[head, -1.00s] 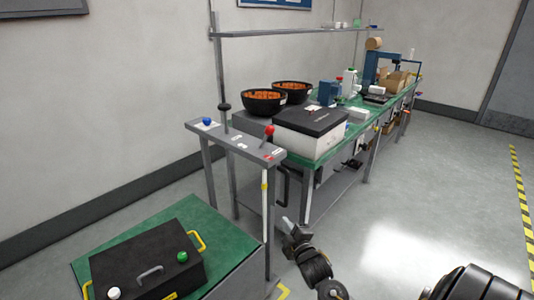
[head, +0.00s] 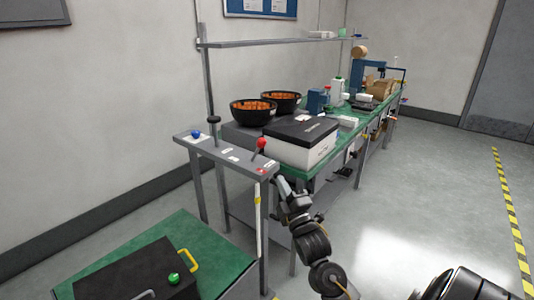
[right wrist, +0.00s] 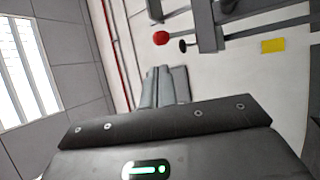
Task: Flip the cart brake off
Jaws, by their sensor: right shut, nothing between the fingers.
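A grey control ledge (head: 223,153) at the near end of the bench carries a red-knobbed lever (head: 261,143), a black-knobbed lever (head: 213,119) and a blue knob (head: 195,134). The labels are too small to read, so I cannot tell which is the brake. My right gripper (head: 281,184) is shut and empty, just right of and below the red knob, apart from it. In the right wrist view, the shut fingers (right wrist: 165,84) point up, with the red knob (right wrist: 160,38) and a black knob (right wrist: 182,46) beyond them. My left gripper is out of view.
A black-lidded white box (head: 300,142) and two black bowls (head: 253,112) stand on the green-topped bench behind the ledge. A black case (head: 140,272) with a green knob sits on a green surface in front. Open floor lies to the right.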

